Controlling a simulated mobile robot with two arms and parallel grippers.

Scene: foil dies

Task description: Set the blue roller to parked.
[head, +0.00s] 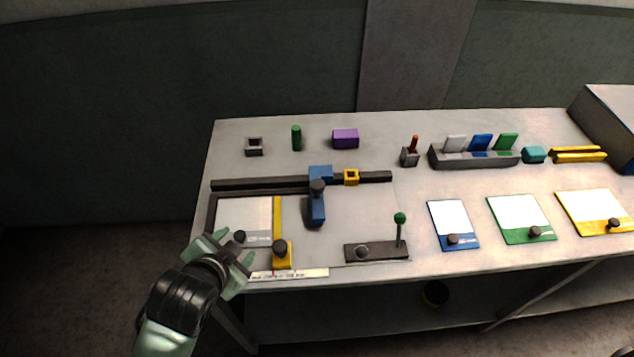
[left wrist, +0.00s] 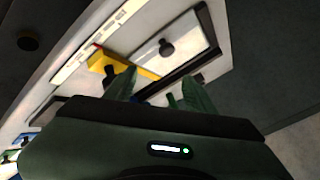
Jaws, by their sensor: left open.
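The blue roller (head: 317,206) is a blue arm with a dark round knob on top. It sits on a long dark rail (head: 225,185), near the right part of the rail, right of the white plate with the yellow strip. A small yellow square stop (head: 351,177) is on the rail just right of it. My left gripper (head: 222,255) is open and empty at the table's front left corner, left of and nearer than the roller. Its fingers also show in the left wrist view (left wrist: 160,90), with the white plate beyond them. My right gripper is not in view.
A white plate (head: 240,214) with a black knob lies in a dark frame, beside a yellow slider (head: 282,255). A dark lever base (head: 376,252) with a green-topped lever stands front centre. Blue, green and yellow framed cards lie right. Bare table separates the roller and lever.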

